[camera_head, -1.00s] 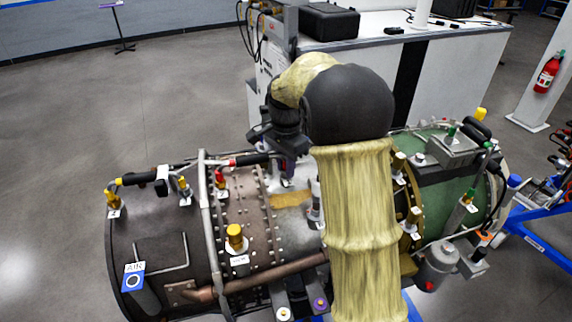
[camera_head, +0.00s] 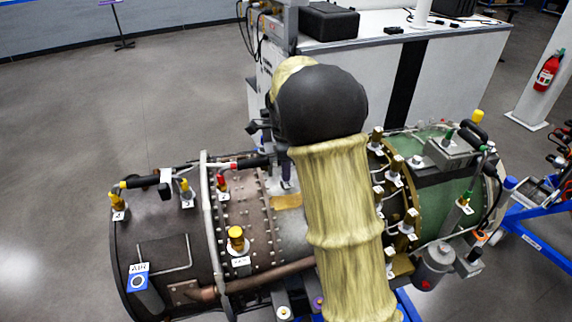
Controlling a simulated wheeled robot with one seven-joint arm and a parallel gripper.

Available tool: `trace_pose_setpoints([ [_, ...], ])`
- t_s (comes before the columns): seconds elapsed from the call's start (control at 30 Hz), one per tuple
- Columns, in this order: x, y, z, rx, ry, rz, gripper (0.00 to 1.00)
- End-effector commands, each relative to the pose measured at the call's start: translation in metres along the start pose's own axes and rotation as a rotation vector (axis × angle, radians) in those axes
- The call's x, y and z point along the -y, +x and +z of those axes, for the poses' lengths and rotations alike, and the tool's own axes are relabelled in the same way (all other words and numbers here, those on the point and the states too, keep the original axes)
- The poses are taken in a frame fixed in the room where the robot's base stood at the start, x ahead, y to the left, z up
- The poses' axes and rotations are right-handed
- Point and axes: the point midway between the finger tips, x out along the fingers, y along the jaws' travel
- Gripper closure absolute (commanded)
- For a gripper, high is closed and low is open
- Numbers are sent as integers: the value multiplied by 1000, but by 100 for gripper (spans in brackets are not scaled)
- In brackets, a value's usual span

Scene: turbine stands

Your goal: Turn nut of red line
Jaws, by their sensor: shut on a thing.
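The red line (camera_head: 236,165) is a short hose with a red band and a black sleeve on top of the brown engine casing (camera_head: 255,205). Its left end meets a red-topped fitting (camera_head: 221,184). Its right end runs to a spot beside my arm. My gripper (camera_head: 287,170) is there, pointing down, mostly hidden behind my forearm. Only a dark finger part above a small white tag shows. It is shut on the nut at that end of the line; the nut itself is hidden.
The yellow line (camera_head: 140,181) lies left on the dark casing. A brass fitting (camera_head: 236,240) stands at front. Several brass fittings (camera_head: 394,168) and a green section (camera_head: 450,190) lie right of my arm. A white workbench (camera_head: 390,70) stands behind.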

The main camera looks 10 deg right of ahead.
Motion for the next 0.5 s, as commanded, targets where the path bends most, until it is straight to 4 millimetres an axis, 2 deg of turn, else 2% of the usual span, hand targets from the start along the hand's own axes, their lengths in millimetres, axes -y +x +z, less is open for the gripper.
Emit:
trace_pose_setpoints([
  [0.2, 0, -2, 0, 0, 108, -2, 100],
  [0.5, 1, -1, 0, 0, 152, -4, 100],
])
